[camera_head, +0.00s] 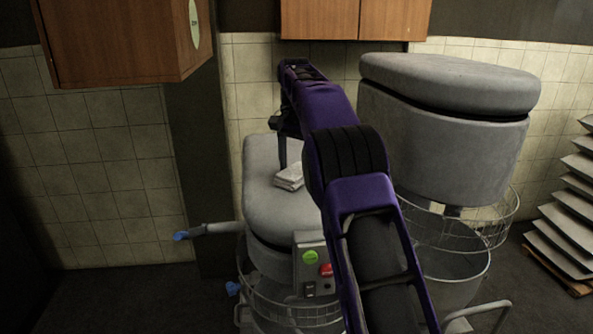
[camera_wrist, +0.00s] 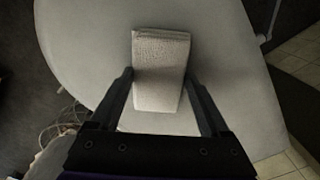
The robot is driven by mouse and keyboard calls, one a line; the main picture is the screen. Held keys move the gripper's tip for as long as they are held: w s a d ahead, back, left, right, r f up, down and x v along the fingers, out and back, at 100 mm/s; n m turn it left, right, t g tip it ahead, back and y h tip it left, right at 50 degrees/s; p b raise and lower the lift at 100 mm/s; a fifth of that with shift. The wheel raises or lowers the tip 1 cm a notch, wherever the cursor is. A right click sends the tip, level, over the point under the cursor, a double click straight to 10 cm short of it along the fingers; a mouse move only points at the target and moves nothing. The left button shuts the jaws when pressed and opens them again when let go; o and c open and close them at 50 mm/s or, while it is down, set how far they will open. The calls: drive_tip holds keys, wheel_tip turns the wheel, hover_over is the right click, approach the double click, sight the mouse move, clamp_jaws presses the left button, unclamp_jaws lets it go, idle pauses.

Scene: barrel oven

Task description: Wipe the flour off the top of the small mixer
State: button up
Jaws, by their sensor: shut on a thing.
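The small mixer is grey with a rounded, flat top (camera_head: 262,208), and a control panel (camera_head: 310,268) with a green and a red button is on its front. A folded, pale cloth (camera_head: 290,177) is on or just above the mixer top. In the wrist view the cloth (camera_wrist: 160,60) sits between my two dark fingers, over the grey top (camera_wrist: 80,50). My gripper (camera_wrist: 160,90) is shut on the cloth. In the head view my arm hides part of the mixer's right side. I cannot make out flour on the visible top.
A larger grey mixer (camera_head: 445,130) with a wire guard and bowl stands close at the right. Wooden cabinets (camera_head: 120,40) hang above left and behind. A lever with a blue end (camera_head: 182,236) sticks out left. Stacked trays (camera_head: 570,210) stand far right.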

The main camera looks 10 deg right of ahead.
drive_tip(key=shift+w, duration=0.3)
drive_tip(key=shift+f, duration=0.15)
